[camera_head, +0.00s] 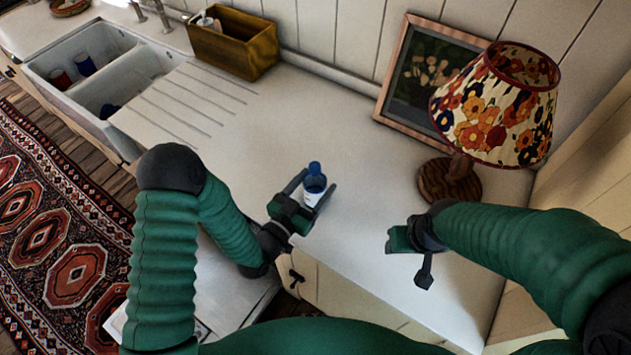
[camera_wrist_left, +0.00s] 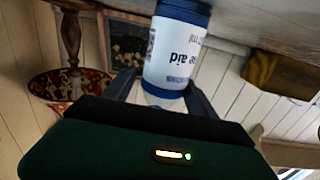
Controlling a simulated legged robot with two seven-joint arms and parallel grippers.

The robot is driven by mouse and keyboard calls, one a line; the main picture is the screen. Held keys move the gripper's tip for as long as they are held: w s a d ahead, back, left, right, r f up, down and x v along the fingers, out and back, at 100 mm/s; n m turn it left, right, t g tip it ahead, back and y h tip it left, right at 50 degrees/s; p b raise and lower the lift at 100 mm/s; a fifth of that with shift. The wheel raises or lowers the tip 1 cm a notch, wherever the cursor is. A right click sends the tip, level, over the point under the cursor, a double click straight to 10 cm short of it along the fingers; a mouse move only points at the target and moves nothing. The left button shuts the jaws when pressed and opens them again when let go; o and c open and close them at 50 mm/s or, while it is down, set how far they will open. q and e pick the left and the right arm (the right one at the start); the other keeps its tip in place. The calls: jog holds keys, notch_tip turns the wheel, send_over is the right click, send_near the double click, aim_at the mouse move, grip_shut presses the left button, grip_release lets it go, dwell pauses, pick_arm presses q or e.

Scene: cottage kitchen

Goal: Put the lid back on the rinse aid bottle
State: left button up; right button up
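The rinse aid bottle (camera_head: 313,195) stands upright near the counter's front edge. No separate lid can be made out. My right gripper (camera_head: 408,250) hangs to the right of the bottle; its fingertips are unclear.
A floral lamp (camera_head: 497,105) on a wooden base and a framed picture (camera_head: 425,78) stand at the back right. A wooden box (camera_head: 233,45) with items stands at the back left. A double sink (camera_head: 95,65) holds several cups. The counter (camera_head: 270,120) behind the bottle is clear.

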pick_arm(q)
jog(key=shift+o, duration=0.7)
jog(key=shift+s+a+r, duration=0.1)
jog(key=shift+s+a, duration=0.05)
jog(key=shift+a, duration=0.1)
jog(key=shift+w+a+f, duration=0.1)
jog(key=shift+w+f, duration=0.15)
jog(key=shift+w, duration=0.2)
jog(key=shift+s, duration=0.15)
jog(key=b+v, duration=0.2)
jog(key=v, duration=0.7)
jog(key=shift+s+b, duration=0.1)
jog(key=shift+b, duration=0.25)
pick_arm(e)
notch_tip(320, 180, down, 3)
jog(key=shift+a+r, duration=0.1)
jog(key=shift+a, duration=0.05)
pick_arm(q)
jog(key=p+v, duration=0.2)
jog(key=shift+s+a+r, duration=0.2)
jog(key=shift+s+r, duration=0.05)
pick_arm(e)
notch_tip(320, 180, up, 2)
jog(key=shift+a+r, duration=0.15)
jog(key=shift+r, duration=0.1)
pick_arm(q)
jog(key=shift+d, duration=0.1)
